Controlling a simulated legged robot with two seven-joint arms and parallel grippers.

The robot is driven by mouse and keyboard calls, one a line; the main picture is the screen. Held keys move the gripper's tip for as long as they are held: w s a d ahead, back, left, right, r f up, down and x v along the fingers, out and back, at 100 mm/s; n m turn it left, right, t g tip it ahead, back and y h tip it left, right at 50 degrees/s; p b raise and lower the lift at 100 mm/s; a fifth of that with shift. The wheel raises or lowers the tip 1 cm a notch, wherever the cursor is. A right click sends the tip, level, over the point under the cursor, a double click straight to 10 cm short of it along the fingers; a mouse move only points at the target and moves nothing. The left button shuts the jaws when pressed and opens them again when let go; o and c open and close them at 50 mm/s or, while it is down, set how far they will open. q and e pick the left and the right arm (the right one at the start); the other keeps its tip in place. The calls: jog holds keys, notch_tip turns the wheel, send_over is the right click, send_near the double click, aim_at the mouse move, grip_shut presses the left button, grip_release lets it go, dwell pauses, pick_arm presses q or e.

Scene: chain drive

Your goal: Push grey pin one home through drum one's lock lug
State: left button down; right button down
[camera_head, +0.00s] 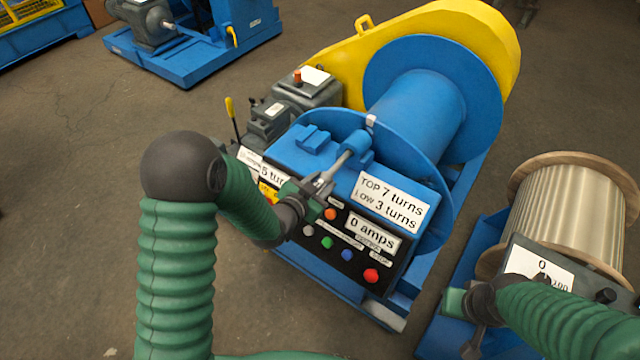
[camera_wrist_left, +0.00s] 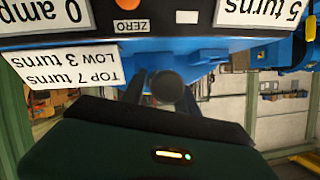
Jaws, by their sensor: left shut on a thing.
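Drum one (camera_head: 420,105) is the large blue drum with a blue flange, beside a yellow guard. A blue lug (camera_head: 357,148) stands on the blue console top, close to the near flange. The grey pin (camera_head: 343,160) runs from my left gripper (camera_head: 322,184) up to the lug, its far end hidden inside it. My left gripper is shut on the pin's near end. In the left wrist view the pin's dark round end (camera_wrist_left: 167,87) shows between the fingers. My right gripper (camera_head: 472,340) is low at the right; its fingers are too unclear to read.
The console panel (camera_head: 340,235) with several coloured buttons and labels lies just below my left gripper. A lever (camera_head: 231,115) with a yellow knob stands left of it. A second machine with a pale wooden-flanged reel (camera_head: 570,215) is at the right. Open floor (camera_head: 90,220) lies left.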

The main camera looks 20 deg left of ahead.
aim_at(342, 159)
pick_arm(q)
jog(key=shift+w+d+r+b, duration=0.1)
jog(key=shift+w+d+b, duration=0.4)
jog(key=shift+w, duration=1.15)
jog(key=shift+w+d+f+b, duration=0.15)
jog(key=shift+w+d, duration=0.55)
jog(key=shift+w, duration=1)
jog(key=shift+w+d+r+b, duration=0.15)
jog(key=shift+w+d+b, duration=0.35)
jog(key=shift+w, duration=1.15)
jog(key=c, duration=0.9)
grip_release()
jog(key=shift+d, duration=0.1)
jog(key=shift+o, duration=0.2)
jog(key=shift+s, duration=0.1)
jog(key=v, duration=1.6)
jog(key=shift+s, duration=0.35)
jog(key=s+a+f+n+g+y+p, duration=0.1)
jog(key=s+g, duration=0.4)
jog(key=s, duration=0.5)
jog(key=s+a+f+n+g+y+p, duration=0.2)
jog(key=s+n+g, duration=0.3)
jog(key=s, duration=0.4)
jog(key=shift+s+a+f+g+p, duration=0.3)
jog(key=shift+s+a+f+p, duration=0.15)
jog(key=shift+a+f, duration=0.3)
